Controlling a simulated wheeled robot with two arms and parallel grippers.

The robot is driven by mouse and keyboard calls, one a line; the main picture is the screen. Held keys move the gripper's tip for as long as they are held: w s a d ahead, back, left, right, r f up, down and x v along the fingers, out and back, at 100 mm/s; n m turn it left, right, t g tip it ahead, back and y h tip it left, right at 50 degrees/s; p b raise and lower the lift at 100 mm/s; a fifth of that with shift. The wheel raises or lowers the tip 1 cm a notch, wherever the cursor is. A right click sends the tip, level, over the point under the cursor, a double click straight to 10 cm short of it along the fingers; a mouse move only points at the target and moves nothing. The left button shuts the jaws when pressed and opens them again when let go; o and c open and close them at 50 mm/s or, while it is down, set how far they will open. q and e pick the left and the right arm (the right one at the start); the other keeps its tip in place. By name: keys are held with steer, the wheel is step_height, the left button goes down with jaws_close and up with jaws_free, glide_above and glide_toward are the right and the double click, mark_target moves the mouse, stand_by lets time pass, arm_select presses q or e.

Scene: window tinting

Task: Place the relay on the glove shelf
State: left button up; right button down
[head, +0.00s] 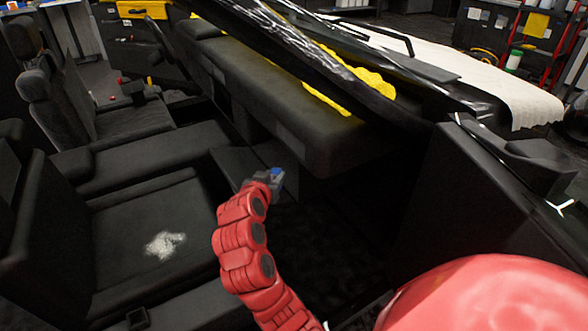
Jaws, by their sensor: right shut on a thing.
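My right gripper (274,180) is at the end of the red arm, under the dashboard. It is shut on the relay (277,172), a small blue thing at its tip, partly hidden by the fingers. A dark flat panel under the dashboard, which looks like the glove shelf (232,158), lies around and behind the gripper. I cannot tell whether the relay touches it. My left gripper is not in view.
The long black dashboard (270,95) overhangs the shelf, with yellow cloths (365,90) behind it. A black seat (120,215) with a whitish patch (165,244) is at left. The dark footwell (330,240) looks clear.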

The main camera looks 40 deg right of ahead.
steer(key=p, duration=0.1)
steer(key=r+p, duration=0.1)
steer(key=shift+s+a+p, duration=0.1)
steer(key=shift+s+p, duration=0.15)
steer(key=shift+p, duration=0.1)
steer(key=shift+f, duration=0.25)
steer(key=shift+s+a+f+b+x, duration=0.15)
steer(key=shift+f+x, duration=0.3)
steer(key=shift+x, duration=2.2)
steer(key=shift+s+a+f+b+x, duration=0.15)
steer(key=shift+f+x, duration=0.35)
steer(key=shift+x, duration=2.15)
steer(key=shift+s+a+f+b+x, duration=0.15)
steer(key=shift+f+x, duration=0.3)
steer(key=shift+x, duration=2.2)
steer(key=shift+f+b, duration=0.2)
steer(key=shift+b, duration=0.1)
steer(key=c, duration=0.6)
jaws_free()
steer(key=shift+r, duration=0.1)
